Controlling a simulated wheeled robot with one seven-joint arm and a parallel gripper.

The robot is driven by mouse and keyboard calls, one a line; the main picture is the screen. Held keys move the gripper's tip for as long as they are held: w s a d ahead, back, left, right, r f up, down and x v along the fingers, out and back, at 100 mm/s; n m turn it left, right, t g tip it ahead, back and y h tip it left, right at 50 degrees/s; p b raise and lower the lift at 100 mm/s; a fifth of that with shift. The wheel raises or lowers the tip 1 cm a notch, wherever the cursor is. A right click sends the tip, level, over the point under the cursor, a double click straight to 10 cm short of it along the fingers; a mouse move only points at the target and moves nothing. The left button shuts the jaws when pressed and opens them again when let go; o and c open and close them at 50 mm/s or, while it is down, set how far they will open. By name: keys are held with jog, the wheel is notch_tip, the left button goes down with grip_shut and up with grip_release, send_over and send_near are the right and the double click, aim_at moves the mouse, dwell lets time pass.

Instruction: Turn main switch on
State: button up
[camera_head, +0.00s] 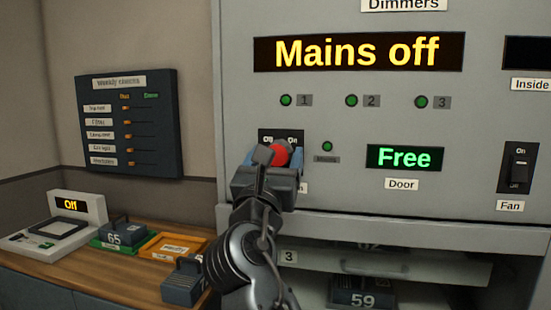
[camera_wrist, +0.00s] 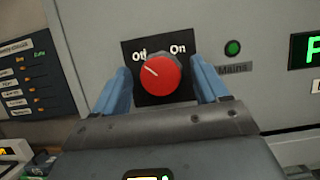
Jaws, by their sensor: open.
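The main switch is a red rotary knob (camera_wrist: 160,74) on a black plate (camera_wrist: 133,53) marked Off and On. In the wrist view its white pointer line points up and left, toward Off. In the head view the knob (camera_head: 280,153) is partly hidden behind my gripper (camera_head: 277,160). My gripper is open, with one blue finger on each side of the knob in the wrist view (camera_wrist: 162,90). I cannot tell whether the fingers touch it. The display (camera_head: 360,52) above reads "Mains off".
A green Mains lamp (camera_head: 327,146) and a door display (camera_head: 404,158) reading "Free" are right of the knob. A fan switch (camera_head: 518,168) is farther right. A wooden counter (camera_head: 130,285) with several blocks and trays stands at left, below a dark wall board (camera_head: 150,130).

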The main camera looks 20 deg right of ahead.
jog(key=c, duration=1.1)
jog(key=shift+o, duration=0.2)
jog(key=shift+f+m, duration=0.1)
jog(key=shift+m, duration=0.4)
jog(key=m+g+h+b, duration=0.1)
jog(key=m, duration=0.1)
jog(key=m+h+b, duration=0.1)
jog(key=m, duration=0.1)
jog(key=shift+a+g, duration=0.1)
jog(key=shift+g, duration=0.3)
jog(key=shift+w+a+r+m+g+b, duration=0.2)
jog(key=shift+m+g, duration=0.95)
jog(key=shift+m, duration=1.75)
jog(key=shift+s+d+m+g+b, duration=0.25)
jog(key=shift+m+g, duration=0.85)
jog(key=shift+m, duration=1.8)
jog(key=shift+w+a+r+m+g+b, duration=0.25)
jog(key=shift+m+g, duration=0.9)
jog(key=shift+m, duration=1.75)
jog(key=shift+s+d+f, duration=0.1)
jog(key=shift+f, duration=0.1)
